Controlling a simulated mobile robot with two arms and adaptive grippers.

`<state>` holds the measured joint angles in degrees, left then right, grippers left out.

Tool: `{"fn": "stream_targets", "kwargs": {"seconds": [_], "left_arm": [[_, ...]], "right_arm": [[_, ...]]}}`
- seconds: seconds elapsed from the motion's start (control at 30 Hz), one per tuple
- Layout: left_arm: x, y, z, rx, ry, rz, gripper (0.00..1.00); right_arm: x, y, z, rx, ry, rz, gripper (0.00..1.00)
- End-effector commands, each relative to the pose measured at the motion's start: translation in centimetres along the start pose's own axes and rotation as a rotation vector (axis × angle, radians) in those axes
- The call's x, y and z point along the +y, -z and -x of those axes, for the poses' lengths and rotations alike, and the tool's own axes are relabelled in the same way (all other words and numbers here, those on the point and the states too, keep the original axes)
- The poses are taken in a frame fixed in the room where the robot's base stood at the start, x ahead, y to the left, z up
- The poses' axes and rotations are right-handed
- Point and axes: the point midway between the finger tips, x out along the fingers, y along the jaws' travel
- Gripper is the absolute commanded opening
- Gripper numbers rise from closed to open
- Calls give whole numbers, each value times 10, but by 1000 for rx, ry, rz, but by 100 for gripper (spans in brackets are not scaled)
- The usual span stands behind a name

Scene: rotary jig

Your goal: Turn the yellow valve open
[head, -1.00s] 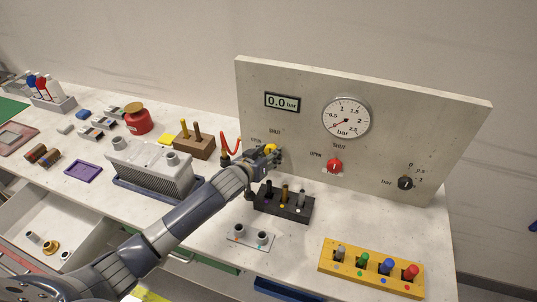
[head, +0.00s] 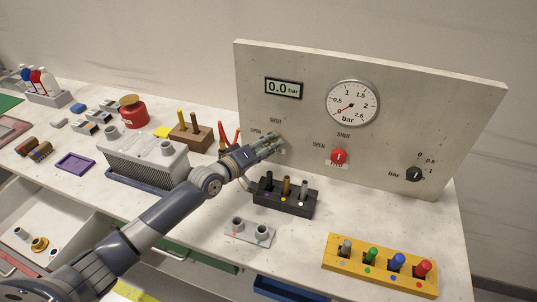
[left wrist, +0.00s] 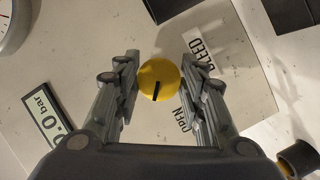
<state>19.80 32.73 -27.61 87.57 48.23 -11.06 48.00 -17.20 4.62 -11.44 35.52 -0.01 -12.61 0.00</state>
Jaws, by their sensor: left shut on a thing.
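The yellow valve (left wrist: 158,76) is a round knob on the upright panel, seen between my left fingers in the left wrist view. Its black mark points down in that view, roughly towards the side of the OPEN label (left wrist: 184,118). My left gripper (head: 273,143) is at the panel's left part, shut on the knob, with one finger on each side; its fingers also show in the left wrist view (left wrist: 160,70). In the head view the gripper hides the knob. My right gripper is not in view.
The panel (head: 440,95) also carries a display (head: 284,89) reading 0.0 bar, a round gauge (head: 352,102), a red knob (head: 339,157) and a black knob (head: 414,174). A black holder (head: 285,198) with pegs stands below my gripper. A yellow block (head: 380,268) stands front right.

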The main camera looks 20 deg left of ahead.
Motion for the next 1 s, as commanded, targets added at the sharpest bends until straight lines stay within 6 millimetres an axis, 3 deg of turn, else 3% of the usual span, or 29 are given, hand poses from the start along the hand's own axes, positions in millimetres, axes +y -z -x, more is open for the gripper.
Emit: {"fn": "stream_targets", "kwargs": {"seconds": [0.03,0.1,0.5,1.0], "left_arm": [[-7,-4,-2,5,-22,38,14],[-7,-4,-2,10,-49,100,14],[-6,-4,-2,33,-190,432,14],[-1,0,0,49,-283,652,14]], "right_arm": [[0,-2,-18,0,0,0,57],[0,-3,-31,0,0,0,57],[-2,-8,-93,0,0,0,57],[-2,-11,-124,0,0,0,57]]}}
